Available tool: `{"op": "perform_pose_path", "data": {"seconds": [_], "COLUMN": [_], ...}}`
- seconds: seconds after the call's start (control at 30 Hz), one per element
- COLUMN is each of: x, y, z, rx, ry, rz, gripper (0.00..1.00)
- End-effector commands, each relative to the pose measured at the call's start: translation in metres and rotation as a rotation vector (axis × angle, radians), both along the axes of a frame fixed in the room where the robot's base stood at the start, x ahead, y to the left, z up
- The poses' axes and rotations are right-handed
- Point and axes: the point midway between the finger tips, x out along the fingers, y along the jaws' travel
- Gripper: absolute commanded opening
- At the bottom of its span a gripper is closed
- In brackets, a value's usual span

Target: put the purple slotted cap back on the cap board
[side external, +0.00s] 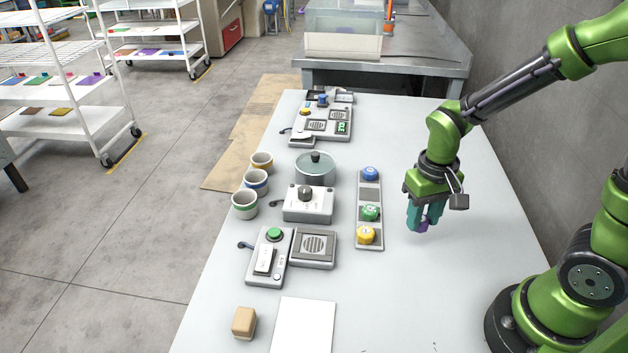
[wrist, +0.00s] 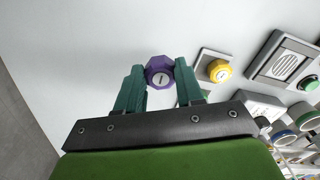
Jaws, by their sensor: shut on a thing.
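The purple slotted cap (wrist: 159,71) is held between the two teal fingers of my gripper (wrist: 160,80), and its slotted face shows in the wrist view. In the side view, my gripper (side external: 424,218) is shut on the cap (side external: 422,227), low over the white table to the right of the cap board. The cap board (side external: 369,190) is a long grey strip carrying a blue cap (side external: 370,174), a green cap (side external: 370,213) and a yellow cap (side external: 365,235). A bare stretch lies between the blue and green caps. I cannot tell whether the purple cap touches the table.
Left of the board are a grey box with a knob (side external: 307,204), a lidded pot (side external: 315,167), a speaker-like panel (side external: 314,248) and several cups (side external: 256,182). A tan block (side external: 244,322) and white sheet (side external: 303,325) lie in front. The table (side external: 430,290) is clear around my gripper.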

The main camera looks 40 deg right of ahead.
Motion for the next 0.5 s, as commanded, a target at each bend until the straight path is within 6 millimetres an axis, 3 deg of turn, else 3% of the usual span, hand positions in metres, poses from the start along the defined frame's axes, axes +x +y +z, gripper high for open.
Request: {"op": "perform_pose_path", "data": {"seconds": [0.1,0.23,0.5], "x": [0.0,0.013,0.082], "y": [-0.02,-0.027,-0.031], "z": [-0.002,-0.004,-0.012], "rx": [0.0,0.0,0.0], "ry": [-0.001,-0.008,-0.009], "rz": [-0.052,-0.044,-0.036], "gripper": [0.04,0.04,0.04]}}
